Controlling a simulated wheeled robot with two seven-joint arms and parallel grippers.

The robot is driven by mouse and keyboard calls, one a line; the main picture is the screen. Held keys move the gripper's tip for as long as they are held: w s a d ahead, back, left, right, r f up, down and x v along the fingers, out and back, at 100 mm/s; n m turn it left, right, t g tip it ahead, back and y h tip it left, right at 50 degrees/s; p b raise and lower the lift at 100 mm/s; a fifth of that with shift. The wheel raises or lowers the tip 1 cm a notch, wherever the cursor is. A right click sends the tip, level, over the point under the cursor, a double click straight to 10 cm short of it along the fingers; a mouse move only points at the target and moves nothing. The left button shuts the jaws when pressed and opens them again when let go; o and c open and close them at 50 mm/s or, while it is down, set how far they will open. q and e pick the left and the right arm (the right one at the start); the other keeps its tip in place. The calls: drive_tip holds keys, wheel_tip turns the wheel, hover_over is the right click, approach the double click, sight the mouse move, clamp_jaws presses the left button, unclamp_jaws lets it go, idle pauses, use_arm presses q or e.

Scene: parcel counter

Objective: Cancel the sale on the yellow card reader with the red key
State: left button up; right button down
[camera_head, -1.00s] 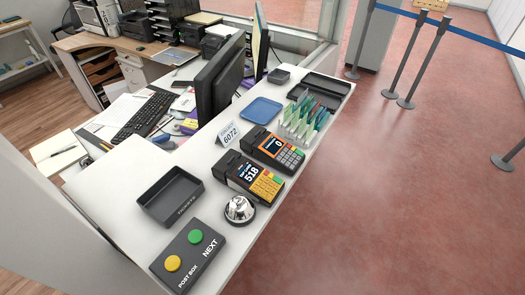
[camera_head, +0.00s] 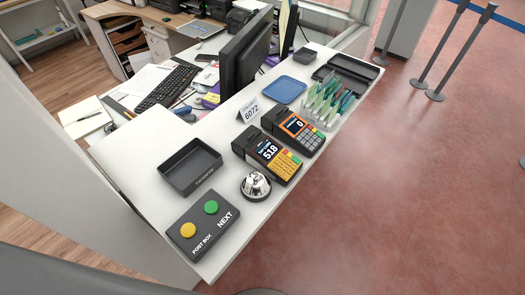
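The yellow card reader (camera_head: 268,156) lies on the white counter. It is a black terminal with a yellow keypad (camera_head: 283,165), and its lit screen (camera_head: 267,150) shows 518. A red key seems to sit among the coloured keys at its keypad edge, but it is too small to make out clearly. A second card reader (camera_head: 293,130) with a grey keypad and an orange-framed screen showing 0 lies just behind it. Neither of my grippers is in view.
A silver bell (camera_head: 255,185) stands close in front of the yellow reader. Nearby are a button box (camera_head: 205,222), a black tray (camera_head: 190,167), a number sign (camera_head: 249,111), a blue tray (camera_head: 285,90) and a rack of leaflets (camera_head: 328,100). Monitors (camera_head: 246,50) stand behind.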

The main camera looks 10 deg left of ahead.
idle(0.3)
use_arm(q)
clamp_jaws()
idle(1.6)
